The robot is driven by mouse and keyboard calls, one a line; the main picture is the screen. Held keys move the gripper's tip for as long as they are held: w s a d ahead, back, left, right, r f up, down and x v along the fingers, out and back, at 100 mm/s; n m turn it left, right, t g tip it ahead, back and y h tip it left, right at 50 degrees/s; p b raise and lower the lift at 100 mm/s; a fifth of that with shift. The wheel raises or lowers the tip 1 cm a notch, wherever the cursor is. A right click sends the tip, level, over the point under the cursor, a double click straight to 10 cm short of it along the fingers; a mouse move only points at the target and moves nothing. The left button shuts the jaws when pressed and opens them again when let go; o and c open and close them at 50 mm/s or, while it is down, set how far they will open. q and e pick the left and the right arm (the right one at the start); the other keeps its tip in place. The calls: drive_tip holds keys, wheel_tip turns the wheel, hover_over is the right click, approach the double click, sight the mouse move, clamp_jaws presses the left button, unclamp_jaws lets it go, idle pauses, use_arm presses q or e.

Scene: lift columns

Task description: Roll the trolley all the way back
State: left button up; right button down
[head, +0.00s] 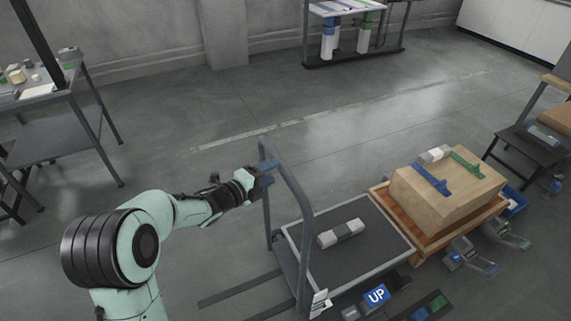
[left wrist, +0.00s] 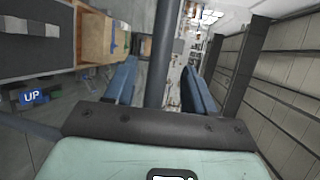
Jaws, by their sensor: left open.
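The trolley has a dark flat deck (head: 372,226) with a light rim and an upright grey push handle (head: 289,185) at its left end. A grey-and-white block (head: 341,233) lies on the deck. My left gripper (head: 266,172) is at the upper left part of the handle, with its blue fingers open. In the left wrist view the handle bar (left wrist: 163,55) runs between the two fingers of my left gripper (left wrist: 160,85), with gaps visible at both sides. My right gripper is not in view.
A cardboard box (head: 445,193) sits on a wooden-edged platform at the trolley's right end. A blue UP sign (head: 376,295) is at the front. Dark floor strips (head: 240,288) lie left of the trolley. A workbench (head: 62,125) stands at left; open floor lies behind.

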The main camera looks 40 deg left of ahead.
use_arm(q)
drive_tip(key=w+f, duration=0.1)
drive_tip(key=w, duration=0.6)
drive_tip(key=shift+w+d+f, duration=0.15)
drive_tip(key=shift+d+f, duration=0.05)
drive_tip(key=shift+d, duration=0.05)
clamp_jaws()
